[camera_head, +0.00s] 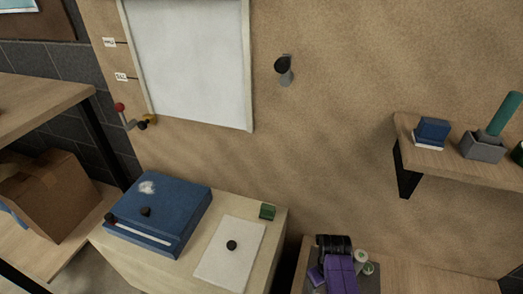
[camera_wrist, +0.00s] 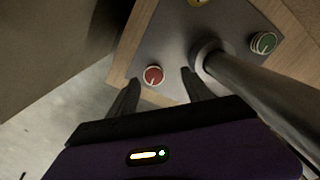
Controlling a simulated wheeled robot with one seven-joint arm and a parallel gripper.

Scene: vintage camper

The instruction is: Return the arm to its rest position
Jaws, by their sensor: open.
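My gripper (camera_wrist: 159,79) shows in the wrist view with its two dark fingers apart and nothing held between them. Its purple body fills the bottom of that view. The fingers point towards a grey plate (camera_wrist: 172,50) on a wooden top, and a red round knob (camera_wrist: 153,75) appears between the fingertips. I cannot tell how far the fingers are from the plate. In the head view, a purple and black part of my arm (camera_head: 340,272) shows low at the bottom, over the wooden top at the right; the fingers are not clear there.
A thick grey post (camera_wrist: 250,85) rises close to the right finger, with a green knob (camera_wrist: 263,42) beyond. In the head view, a blue case (camera_head: 185,205) and a white sheet (camera_head: 222,262) lie on a cabinet. A wall shelf (camera_head: 450,160) juts out at the right.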

